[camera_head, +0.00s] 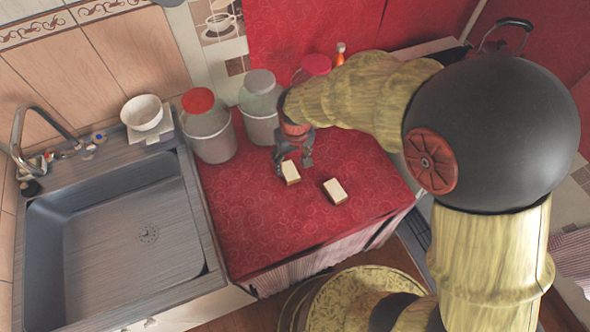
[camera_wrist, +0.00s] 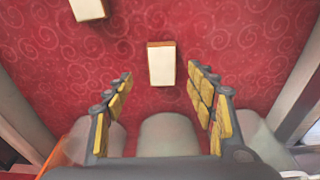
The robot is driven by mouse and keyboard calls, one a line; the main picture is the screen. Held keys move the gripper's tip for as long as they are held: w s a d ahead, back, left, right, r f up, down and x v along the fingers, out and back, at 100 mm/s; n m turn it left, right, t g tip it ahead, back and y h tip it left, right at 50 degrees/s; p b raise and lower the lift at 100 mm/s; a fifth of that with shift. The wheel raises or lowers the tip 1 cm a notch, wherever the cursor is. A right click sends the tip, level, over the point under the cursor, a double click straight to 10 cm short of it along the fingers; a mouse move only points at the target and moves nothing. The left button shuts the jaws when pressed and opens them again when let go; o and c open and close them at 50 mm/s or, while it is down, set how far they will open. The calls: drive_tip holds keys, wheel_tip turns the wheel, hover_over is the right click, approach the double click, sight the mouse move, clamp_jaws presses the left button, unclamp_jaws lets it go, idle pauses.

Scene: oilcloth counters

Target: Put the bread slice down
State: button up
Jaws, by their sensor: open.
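Two bread slices with white tops and brown edges lie on the red counter (camera_head: 245,220). One bread slice (camera_head: 290,172) is just below my gripper (camera_head: 293,160) in the head view. The other bread slice (camera_head: 335,191) lies a little to the right and nearer the front edge. In the wrist view, one slice (camera_wrist: 161,63) lies beyond and between the fingertips, and the other slice (camera_wrist: 88,9) is cut off at the top edge. My gripper (camera_wrist: 160,84) is open, with its fingers spread and nothing between them.
Jars with red and grey lids (camera_head: 210,128) stand along the counter's back, close to my gripper. A metal sink (camera_head: 60,210) with a tap is at the left. A white bowl (camera_head: 142,112) stands behind the sink. The counter's front left part is clear.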

sight(289, 170)
drive_tip(key=f+b, duration=0.1)
drive_tip(key=f, duration=0.1)
drive_tip(key=f+b, duration=0.1)
drive_tip(key=f, duration=0.1)
drive_tip(key=w+f+b, duration=0.1)
drive_tip(key=f, duration=0.1)
drive_tip(key=shift+a+f, duration=0.4)
drive_tip(key=shift+c, duration=0.7)
drive_tip(key=c, duration=0.7)
drive_tip(key=shift+r, duration=0.1)
drive_tip(key=shift+c, duration=1.2)
